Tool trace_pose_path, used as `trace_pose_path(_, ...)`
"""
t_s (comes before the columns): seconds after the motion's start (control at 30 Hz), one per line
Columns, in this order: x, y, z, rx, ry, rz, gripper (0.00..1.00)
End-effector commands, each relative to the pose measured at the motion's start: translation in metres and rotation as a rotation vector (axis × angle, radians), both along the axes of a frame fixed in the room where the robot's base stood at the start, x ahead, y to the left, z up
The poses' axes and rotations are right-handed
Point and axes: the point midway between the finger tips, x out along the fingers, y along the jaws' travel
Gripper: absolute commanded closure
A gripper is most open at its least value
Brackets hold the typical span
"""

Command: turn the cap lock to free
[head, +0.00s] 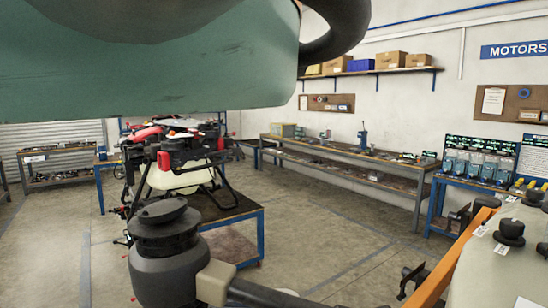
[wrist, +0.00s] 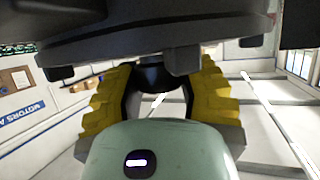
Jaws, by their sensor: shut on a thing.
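In the wrist view, my gripper (wrist: 170,78) has its two yellow stepped fingers drawn in on a dark rounded part (wrist: 153,75). This part sits under a broad black body (wrist: 110,40) that fills the top of the view. It looks like the cap lock, but its markings and turn angle cannot be read. The gripper fingers and the held part do not show in the head view. There, a spray drone (head: 175,150) with a white tank (head: 172,177) stands on a blue-legged table (head: 234,212).
A black motor-like part (head: 165,255) with a flat disc on top stands close in front. Long workbenches (head: 345,160) line the back wall. Grey floor (head: 330,225) lies open between them.

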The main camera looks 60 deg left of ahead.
Motion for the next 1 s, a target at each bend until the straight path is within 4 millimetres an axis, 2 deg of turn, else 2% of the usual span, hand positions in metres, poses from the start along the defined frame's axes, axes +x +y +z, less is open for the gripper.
trace_pose_path(0.23,0.0006,0.0022,-0.0024,-0.002,0.004,0.002,0.96)
trace_pose_path(0.27,0.0005,0.0021,-0.0024,-0.002,0.004,0.002,0.57)
trace_pose_path(0.53,0.0003,0.0012,-0.0012,0.000,0.002,0.001,0.29)
trace_pose_path(1.0,0.0002,0.0002,-0.0007,0.000,0.001,-0.002,0.28)
